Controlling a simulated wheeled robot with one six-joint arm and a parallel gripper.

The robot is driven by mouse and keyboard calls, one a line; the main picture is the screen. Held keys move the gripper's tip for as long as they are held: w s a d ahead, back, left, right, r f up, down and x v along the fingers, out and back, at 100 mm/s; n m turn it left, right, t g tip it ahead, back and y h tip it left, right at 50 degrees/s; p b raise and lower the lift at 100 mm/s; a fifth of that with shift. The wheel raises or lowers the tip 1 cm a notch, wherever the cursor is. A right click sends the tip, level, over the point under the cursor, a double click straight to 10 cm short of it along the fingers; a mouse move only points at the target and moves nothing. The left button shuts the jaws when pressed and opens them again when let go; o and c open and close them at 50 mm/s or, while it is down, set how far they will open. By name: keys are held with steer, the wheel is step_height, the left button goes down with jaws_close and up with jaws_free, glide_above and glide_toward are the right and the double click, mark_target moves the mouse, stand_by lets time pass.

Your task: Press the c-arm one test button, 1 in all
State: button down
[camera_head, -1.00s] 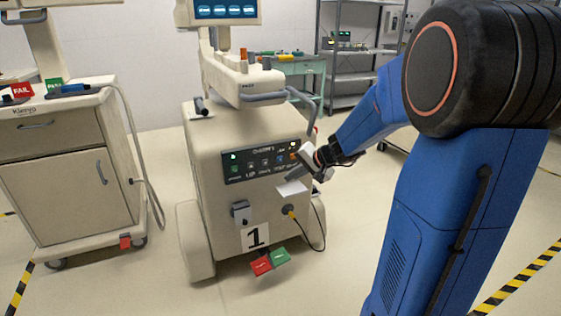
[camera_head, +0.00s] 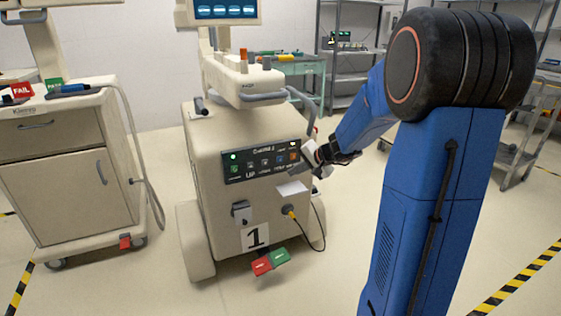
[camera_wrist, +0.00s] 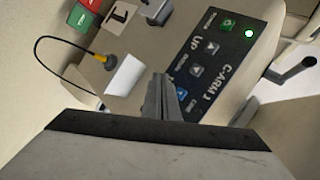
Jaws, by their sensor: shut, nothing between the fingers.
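The c-arm one unit (camera_head: 215,200) is a beige wheeled cart with a "1" plate (camera_head: 255,237) on its front. Its black control panel (camera_head: 262,163) has a lit green lamp (camera_head: 233,156), a green button (camera_head: 235,169) and several others, including a blue one and an orange one. The test button's label is not readable. In the wrist view the panel (camera_wrist: 234,77) appears rotated, with a green button (camera_wrist: 227,25). My gripper (camera_head: 318,158) is shut and empty, in front of the panel's right end. In the wrist view its fingers (camera_wrist: 163,95) cover part of the panel's near end.
A white card (camera_head: 292,188) is below the panel. A cable with a yellow plug (camera_head: 290,213) hangs below it, and red (camera_head: 261,266) and green (camera_head: 280,256) pedals sit low in front. A second beige cart (camera_head: 70,180) stands left.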

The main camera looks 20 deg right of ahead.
steer(key=w, duration=0.6)
steer(key=shift+w, duration=0.4)
steer(key=shift+w, duration=0.2)
stand_by(1.7)
steer(key=shift+w, duration=0.2)
steer(key=shift+w, duration=0.5)
stand_by(1.0)
steer(key=shift+s, duration=0.95)
steer(key=shift+s, duration=2.5)
